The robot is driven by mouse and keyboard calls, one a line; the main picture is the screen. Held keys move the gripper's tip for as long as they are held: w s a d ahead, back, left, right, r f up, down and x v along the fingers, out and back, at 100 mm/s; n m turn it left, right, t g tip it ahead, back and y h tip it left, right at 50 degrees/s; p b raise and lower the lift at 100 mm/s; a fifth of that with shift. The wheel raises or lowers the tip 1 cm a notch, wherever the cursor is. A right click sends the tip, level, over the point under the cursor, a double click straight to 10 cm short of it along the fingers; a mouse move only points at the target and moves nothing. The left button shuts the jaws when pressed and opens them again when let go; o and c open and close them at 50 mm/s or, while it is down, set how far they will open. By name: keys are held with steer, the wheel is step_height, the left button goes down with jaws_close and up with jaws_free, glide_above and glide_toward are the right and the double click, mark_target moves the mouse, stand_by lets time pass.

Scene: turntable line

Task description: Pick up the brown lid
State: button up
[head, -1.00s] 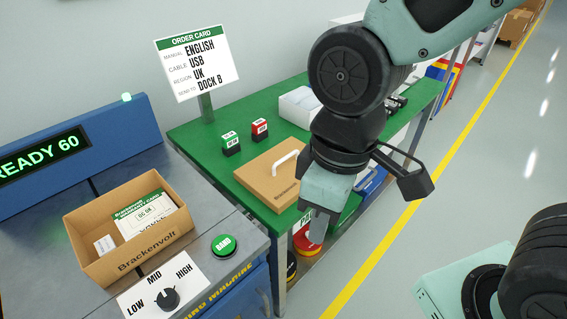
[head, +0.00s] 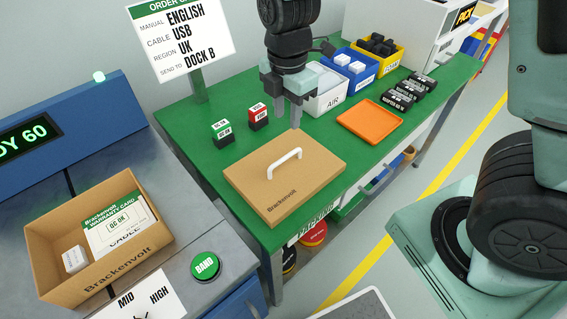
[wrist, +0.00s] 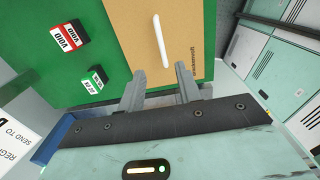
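The brown lid (head: 262,187) lies flat on the green table with a white arched handle (head: 284,162) on top and "Brackenvolt" printed near its front edge. It also shows in the wrist view (wrist: 185,45), with its handle (wrist: 160,42) beyond the fingertips. My gripper (head: 287,122) is above the table, behind the lid's handle in the head view and apart from it. In the wrist view my gripper (wrist: 160,75) has its two fingers spread, with nothing between them.
Green (head: 222,132) and red (head: 258,116) stamps stand left of the lid. An orange tray (head: 369,121), black packs (head: 398,95) and AIR (head: 325,100), blue and yellow bins lie right and behind. An open Brackenvolt box (head: 60,275) stands on the grey machine at left.

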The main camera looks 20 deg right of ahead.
mark_target(285, 157)
step_height(285, 157, down, 9)
steer(key=shift+s+a+f, duration=0.1)
steer(key=shift+a+f, duration=0.05)
steer(key=shift+f, duration=1.2)
steer(key=shift+s+a+f, duration=0.1)
steer(key=shift+f, duration=1.25)
jaws_close()
